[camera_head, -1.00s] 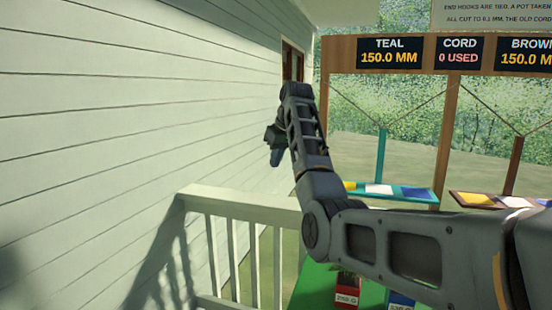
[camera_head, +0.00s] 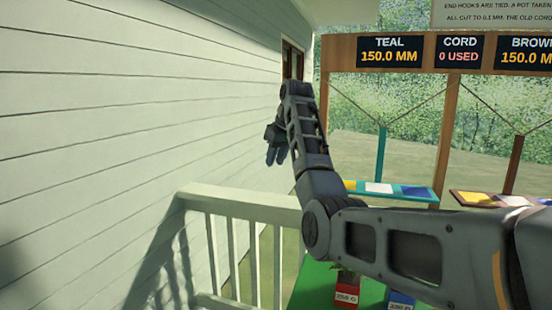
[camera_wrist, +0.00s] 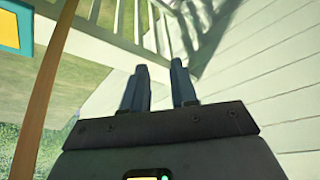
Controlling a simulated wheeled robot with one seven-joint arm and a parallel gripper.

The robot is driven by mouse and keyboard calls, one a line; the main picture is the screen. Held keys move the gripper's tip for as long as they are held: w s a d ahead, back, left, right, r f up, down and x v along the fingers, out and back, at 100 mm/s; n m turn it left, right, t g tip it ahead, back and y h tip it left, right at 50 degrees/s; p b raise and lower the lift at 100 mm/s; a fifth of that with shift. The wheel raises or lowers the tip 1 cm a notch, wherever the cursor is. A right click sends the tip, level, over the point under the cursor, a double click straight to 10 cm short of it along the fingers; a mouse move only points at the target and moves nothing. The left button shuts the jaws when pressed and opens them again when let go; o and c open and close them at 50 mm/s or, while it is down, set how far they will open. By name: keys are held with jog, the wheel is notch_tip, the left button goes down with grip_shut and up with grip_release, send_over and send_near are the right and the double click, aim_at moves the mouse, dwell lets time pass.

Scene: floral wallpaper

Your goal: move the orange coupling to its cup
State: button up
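I see no orange coupling and no cup for it in either view. My gripper (camera_head: 276,155) hangs in the air at the left of the wooden frame, in front of the pale siding, fingers pointing down. In the wrist view my gripper (camera_wrist: 159,70) shows two dark fingers apart with nothing between them. My arm crosses the lower right of the head view and hides part of the green surface (camera_head: 312,284).
A wooden frame (camera_head: 447,120) carries readout signs. A teal tray (camera_head: 428,198) and a brown tray (camera_head: 464,196) hang by cords under it. A red pot (camera_head: 346,296) and a blue pot (camera_head: 400,300) stand below my arm. A pale railing (camera_head: 240,205) runs beside the siding.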

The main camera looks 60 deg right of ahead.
jog(key=shift+r, duration=0.1)
jog(key=v, duration=0.7)
jog(key=shift+s+r, duration=0.2)
jog(key=shift+r, duration=0.05)
jog(key=shift+a+f, duration=0.15)
dwell(0.7)
